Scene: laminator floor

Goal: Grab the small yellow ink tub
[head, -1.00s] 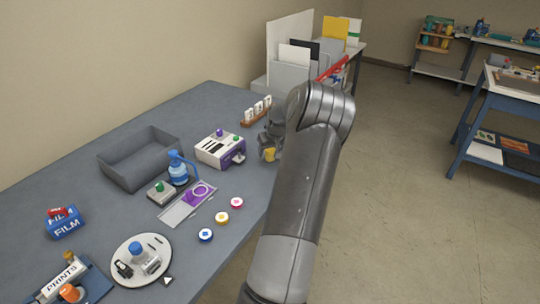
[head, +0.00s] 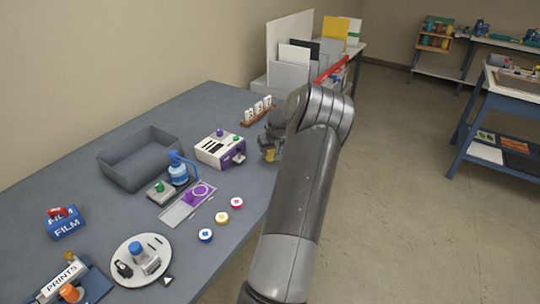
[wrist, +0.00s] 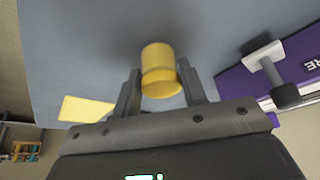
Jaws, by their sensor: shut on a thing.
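The small yellow ink tub (wrist: 158,60) is a short yellow cylinder with a rim. In the wrist view it sits between the two fingers of my gripper (wrist: 160,84), which is shut on it. In the head view the tub (head: 270,155) is a small yellow patch below my gripper (head: 269,148), near the table's right edge, partly hidden by the fingers. I cannot tell whether it still touches the table.
A white and purple machine (head: 220,149) stands close left of my gripper; its purple side (wrist: 235,84) shows in the wrist view. A grey bin (head: 118,174) and several round-lidded pots lie on the blue-grey table (head: 75,190).

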